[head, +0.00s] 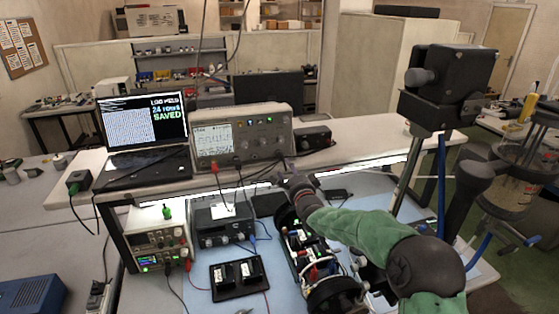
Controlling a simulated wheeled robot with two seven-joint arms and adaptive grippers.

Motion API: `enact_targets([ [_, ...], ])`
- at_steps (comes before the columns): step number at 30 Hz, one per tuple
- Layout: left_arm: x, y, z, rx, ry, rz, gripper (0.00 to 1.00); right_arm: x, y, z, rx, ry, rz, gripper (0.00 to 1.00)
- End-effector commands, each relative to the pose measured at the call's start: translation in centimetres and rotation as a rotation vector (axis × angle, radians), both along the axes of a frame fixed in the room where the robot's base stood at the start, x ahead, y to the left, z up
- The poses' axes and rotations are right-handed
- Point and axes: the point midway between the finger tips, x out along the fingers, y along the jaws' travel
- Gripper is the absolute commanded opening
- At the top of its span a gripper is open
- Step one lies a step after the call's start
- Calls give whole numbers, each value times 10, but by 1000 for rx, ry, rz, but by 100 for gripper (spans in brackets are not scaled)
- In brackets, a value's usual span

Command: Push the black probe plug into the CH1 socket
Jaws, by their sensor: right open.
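The oscilloscope (240,137) stands on the raised shelf, its lit screen on the left and knobs on the right. A red plug (214,168) with a hanging cable is at its lower left front. The socket labels are too small to read, so I cannot tell which is CH1. My right gripper (288,170) is open at the end of the green-sleeved arm, near the oscilloscope's lower right corner. Dark cables run close by it. I cannot make out the black probe plug; it may be hidden by the gripper. My left gripper is not in view.
A laptop (145,130) stands left of the oscilloscope, a small black box (314,138) right of it. Below are a power supply (158,240), a dark instrument (220,222), a black tray (239,278) and an opened cylinder with wiring (308,250) under my right arm.

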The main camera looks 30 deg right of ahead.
Motion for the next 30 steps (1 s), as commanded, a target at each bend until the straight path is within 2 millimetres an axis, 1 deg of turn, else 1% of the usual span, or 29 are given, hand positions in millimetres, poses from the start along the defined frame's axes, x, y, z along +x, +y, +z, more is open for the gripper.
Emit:
enact_targets([
  [8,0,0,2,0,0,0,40,0,0,2,0,-1,0,47],
  [11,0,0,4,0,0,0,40,4,-1,2,0,0,0,47],
  [17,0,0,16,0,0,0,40,22,-5,3,0,1,1,47],
  [24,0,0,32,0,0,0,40,52,-12,3,0,1,1,47],
  [25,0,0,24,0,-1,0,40,56,-14,1,-2,-4,0,47],
  [27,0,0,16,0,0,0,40,64,-15,-2,-1,-3,1,47],
  [30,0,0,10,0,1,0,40,73,-17,-2,0,-1,1,47],
])
